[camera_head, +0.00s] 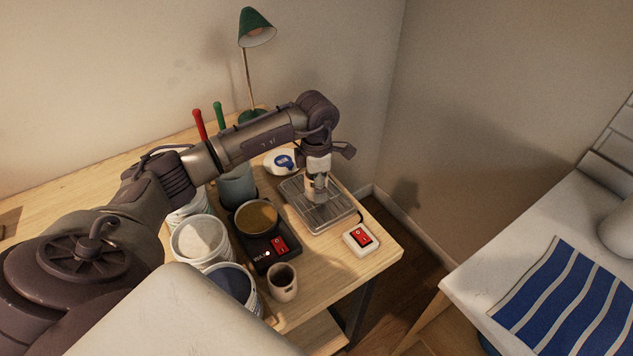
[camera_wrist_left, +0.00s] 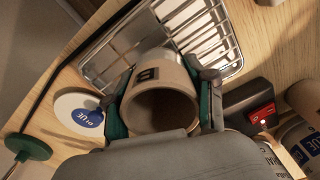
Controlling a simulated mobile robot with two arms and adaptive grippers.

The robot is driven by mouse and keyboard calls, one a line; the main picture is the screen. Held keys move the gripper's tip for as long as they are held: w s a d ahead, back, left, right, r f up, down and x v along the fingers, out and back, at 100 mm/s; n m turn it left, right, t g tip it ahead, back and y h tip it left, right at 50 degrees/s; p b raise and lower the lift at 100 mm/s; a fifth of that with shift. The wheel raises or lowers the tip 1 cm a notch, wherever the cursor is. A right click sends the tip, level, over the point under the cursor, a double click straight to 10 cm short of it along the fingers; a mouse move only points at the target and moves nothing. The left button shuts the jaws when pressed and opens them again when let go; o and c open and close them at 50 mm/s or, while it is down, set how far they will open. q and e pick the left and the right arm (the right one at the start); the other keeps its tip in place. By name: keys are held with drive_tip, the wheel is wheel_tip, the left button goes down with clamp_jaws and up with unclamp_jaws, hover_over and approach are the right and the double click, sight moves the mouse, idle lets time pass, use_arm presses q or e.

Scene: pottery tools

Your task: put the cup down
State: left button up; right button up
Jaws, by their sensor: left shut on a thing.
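My left gripper (camera_head: 317,177) is shut on a pale cup (camera_head: 315,188) over the metal wire rack (camera_head: 338,212). In the left wrist view the cup (camera_wrist_left: 160,108) sits between two green-padded fingers (camera_wrist_left: 163,100), its dark open mouth toward the camera and a dark printed mark on its side. The rack's bars (camera_wrist_left: 207,38) show just beyond it. I cannot tell whether the cup's base touches the rack. My right gripper is not in view.
A second cup (camera_head: 282,285) stands near the table's front edge. A scale with a brown-filled bowl (camera_head: 256,217), a red-switch box (camera_head: 361,239), several buckets (camera_head: 199,240) and a round white-and-blue item (camera_head: 281,162) surround the rack. A green lamp (camera_head: 256,28) stands behind.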

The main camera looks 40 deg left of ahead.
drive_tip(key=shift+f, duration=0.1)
use_arm(q)
drive_tip(key=shift+f, duration=0.25)
drive_tip(key=o, duration=1.1)
drive_tip(key=shift+r, duration=0.1)
drive_tip(key=shift+c, duration=0.2)
drive_tip(key=shift+o, duration=1.2)
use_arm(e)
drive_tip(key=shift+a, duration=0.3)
use_arm(q)
drive_tip(key=shift+r, duration=0.15)
